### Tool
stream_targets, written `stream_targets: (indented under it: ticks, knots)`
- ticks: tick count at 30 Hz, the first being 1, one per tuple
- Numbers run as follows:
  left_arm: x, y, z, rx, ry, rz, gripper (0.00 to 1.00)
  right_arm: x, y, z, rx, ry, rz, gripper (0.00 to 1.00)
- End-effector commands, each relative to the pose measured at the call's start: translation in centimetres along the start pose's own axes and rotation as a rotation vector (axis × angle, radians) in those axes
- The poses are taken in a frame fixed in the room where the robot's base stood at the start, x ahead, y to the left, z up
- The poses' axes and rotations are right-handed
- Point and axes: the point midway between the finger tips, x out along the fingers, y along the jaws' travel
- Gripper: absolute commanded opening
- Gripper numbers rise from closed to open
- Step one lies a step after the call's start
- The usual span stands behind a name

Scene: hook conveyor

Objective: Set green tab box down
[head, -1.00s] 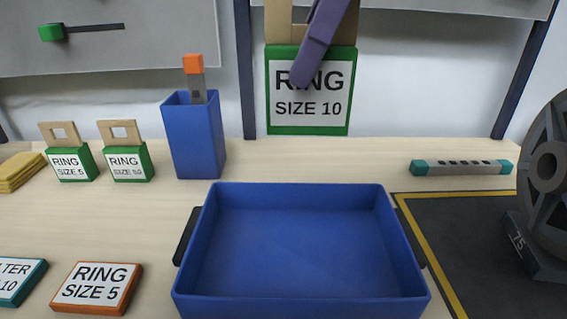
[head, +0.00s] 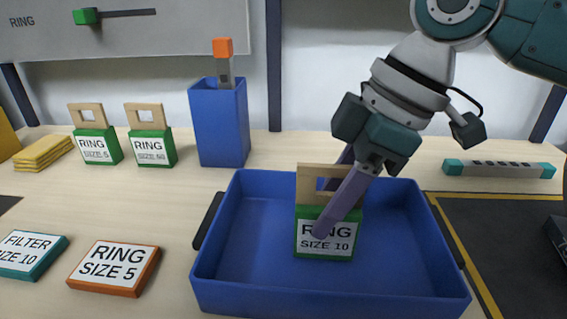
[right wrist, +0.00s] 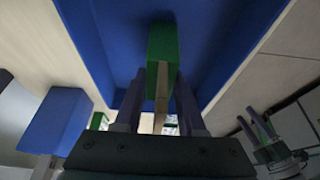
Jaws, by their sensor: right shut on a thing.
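The green tab box (head: 325,239) reads "RING SIZE 10" and has a tan tab with a hole on top. It is upright inside the blue tray (head: 215,258). My right gripper (head: 328,222) has a purple finger in front of the box and another behind it, and is shut on it. I cannot tell whether the box's base touches the tray floor. In the right wrist view the green box (right wrist: 162,48) is over the blue tray, with its tan tab between the gripper's fingers (right wrist: 160,98).
Two smaller green tab boxes (head: 98,146) (head: 150,148) and a tall blue bin (head: 220,128) stand behind the tray. An orange "RING SIZE 5" box (head: 114,268) and a teal filter box (head: 30,254) lie left. A grey-teal bar (head: 498,170) lies right.

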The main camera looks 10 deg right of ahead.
Motion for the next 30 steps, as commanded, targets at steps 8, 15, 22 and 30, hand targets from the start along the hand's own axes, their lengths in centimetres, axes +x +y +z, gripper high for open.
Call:
stream_targets:
  ticks: [8,15,22,30]
  knots:
    - [0.0,-0.1,0.1,0.006,-0.002,-0.004,0.64,0.1,0.0,0.0,-0.001,0.001,0.001,0.00]
    - [0.0,-0.2,0.1,0.010,-0.002,-0.008,0.64,0.3,0.0,0.1,-0.001,0.001,0.001,0.57]
    - [0.0,-0.2,0.1,0.009,-0.003,-0.007,0.64,0.3,0.0,0.1,-0.001,0.001,0.001,0.69]
    - [-0.3,-0.2,0.0,0.008,-0.003,-0.006,0.64,-1.2,0.1,0.0,0.000,0.002,0.004,0.69]
